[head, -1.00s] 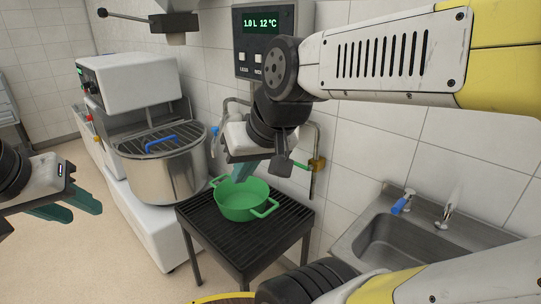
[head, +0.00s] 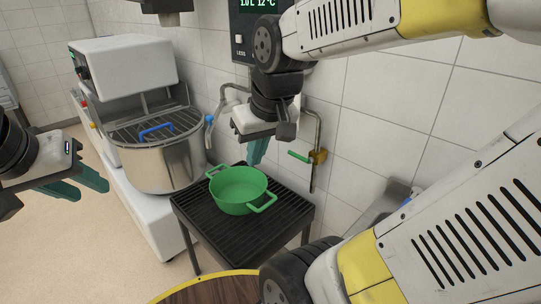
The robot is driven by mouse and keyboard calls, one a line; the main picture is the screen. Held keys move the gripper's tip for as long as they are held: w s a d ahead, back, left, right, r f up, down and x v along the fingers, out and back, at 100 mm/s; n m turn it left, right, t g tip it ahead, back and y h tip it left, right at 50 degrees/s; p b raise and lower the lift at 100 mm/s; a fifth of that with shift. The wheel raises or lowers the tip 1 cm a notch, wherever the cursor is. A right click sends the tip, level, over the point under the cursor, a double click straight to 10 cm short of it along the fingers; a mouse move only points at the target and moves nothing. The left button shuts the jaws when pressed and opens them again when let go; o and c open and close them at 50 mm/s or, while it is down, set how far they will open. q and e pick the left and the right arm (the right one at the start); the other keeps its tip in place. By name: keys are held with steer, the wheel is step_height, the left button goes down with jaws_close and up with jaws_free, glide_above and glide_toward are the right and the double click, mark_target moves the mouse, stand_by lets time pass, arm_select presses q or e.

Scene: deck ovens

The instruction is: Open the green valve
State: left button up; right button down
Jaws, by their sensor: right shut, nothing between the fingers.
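The green valve (head: 299,157) is a small green lever on a brass body (head: 319,157), on the metal pipe by the tiled wall. Its lever points left from the brass body, across the upright pipe. My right gripper (head: 256,157) is shut and empty, pointing down, left of the lever and apart from it in the picture. Its teal fingers hang above the back of the green pot. My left gripper (head: 84,187) is at the far left, its two teal fingers apart and empty, away from the valve.
A green pot (head: 238,190) stands on a black slatted stand (head: 187,204) below my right gripper. A mixer with a steel bowl (head: 166,166) is to the left. A display panel (head: 240,22) hangs above. A round wooden top (head: 215,290) is at the front.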

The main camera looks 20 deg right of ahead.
steer(key=w+d+f+n+g+h, duration=0.6)
steer(key=w+d+f+n+h, duration=0.3)
steer(key=w+d+f+h, duration=0.7)
steer(key=w+a+f+n+t+h, duration=0.1)
steer(key=w+f+n+t, duration=0.3)
steer(key=w+f+n, duration=0.2)
steer(key=w+f+n+t+h, duration=0.1)
steer(key=w+f+n+t, duration=0.3)
steer(key=f, duration=0.7)
steer(key=shift+w+a+n+t, duration=0.35)
steer(key=shift+w+n+t, duration=0.05)
steer(key=shift+w+n, duration=0.6)
steer(key=shift+f, duration=0.1)
steer(key=w+d+r, duration=0.4)
steer(key=d, duration=0.6)
steer(key=shift+r, duration=0.2)
